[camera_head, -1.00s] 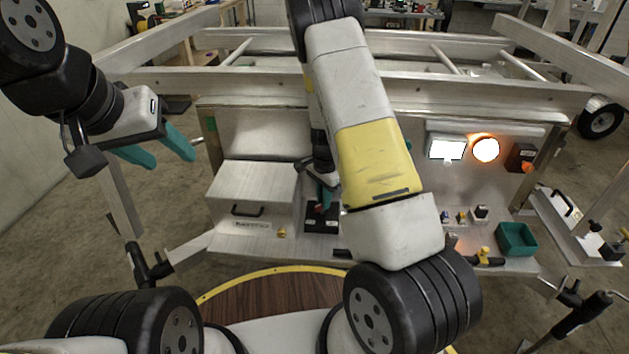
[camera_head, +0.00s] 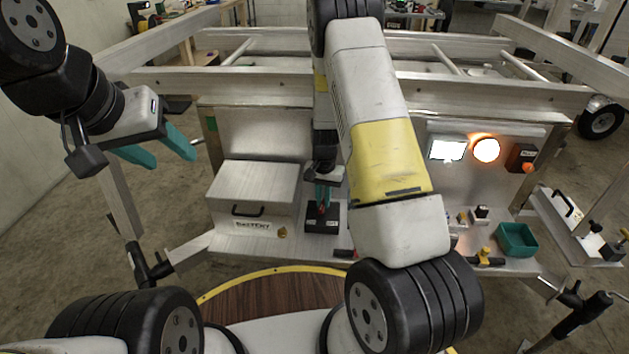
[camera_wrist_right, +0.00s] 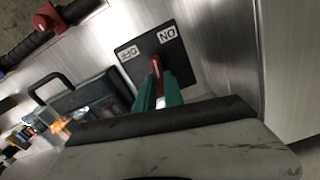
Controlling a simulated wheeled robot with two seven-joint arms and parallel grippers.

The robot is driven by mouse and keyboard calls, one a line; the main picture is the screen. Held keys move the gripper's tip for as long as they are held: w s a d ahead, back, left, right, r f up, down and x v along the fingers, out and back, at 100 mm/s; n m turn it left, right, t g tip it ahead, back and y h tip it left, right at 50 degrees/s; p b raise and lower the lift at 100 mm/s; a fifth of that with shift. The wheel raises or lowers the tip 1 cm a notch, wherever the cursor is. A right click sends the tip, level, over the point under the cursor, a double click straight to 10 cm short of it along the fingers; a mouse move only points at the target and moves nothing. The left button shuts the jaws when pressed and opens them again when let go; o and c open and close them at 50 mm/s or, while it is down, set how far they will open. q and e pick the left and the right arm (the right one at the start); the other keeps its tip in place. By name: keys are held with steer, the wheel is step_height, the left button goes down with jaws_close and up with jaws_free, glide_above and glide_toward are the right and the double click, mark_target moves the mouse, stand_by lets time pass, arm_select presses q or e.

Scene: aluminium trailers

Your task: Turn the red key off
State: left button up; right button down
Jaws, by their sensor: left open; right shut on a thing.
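The red key (camera_head: 323,209) stands on a black switch box (camera_head: 322,224) on the metal ledge. In the right wrist view the red key (camera_wrist_right: 156,66) rises from a black plate (camera_wrist_right: 138,64) marked OFF at left and ON at right. Its tip lies between the two labels; its exact angle is hard to tell. My right gripper (camera_head: 323,196) is shut on the key from above, its green fingers (camera_wrist_right: 157,92) on either side, hiding its lower part. My left gripper (camera_head: 160,150) is open and empty, away at left.
A silver box with a black handle (camera_head: 249,211) stands close left of the switch. A lit white panel (camera_head: 446,148), an orange lamp (camera_head: 486,149) and a green tray (camera_head: 516,240) are at right. My right arm covers the middle.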

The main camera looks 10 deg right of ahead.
mark_target(322, 202)
steer(key=n, duration=0.5)
steer(key=shift+a+n, duration=0.1)
steer(key=shift+n, duration=0.2)
steer(key=n, duration=0.5)
steer(key=shift+a, duration=0.15)
steer(key=shift+n, duration=0.4)
steer(key=c, duration=1.4)
jaws_free()
steer(key=shift+c, duration=0.2)
steer(key=shift+r, duration=0.1)
steer(key=shift+r, duration=3.85)
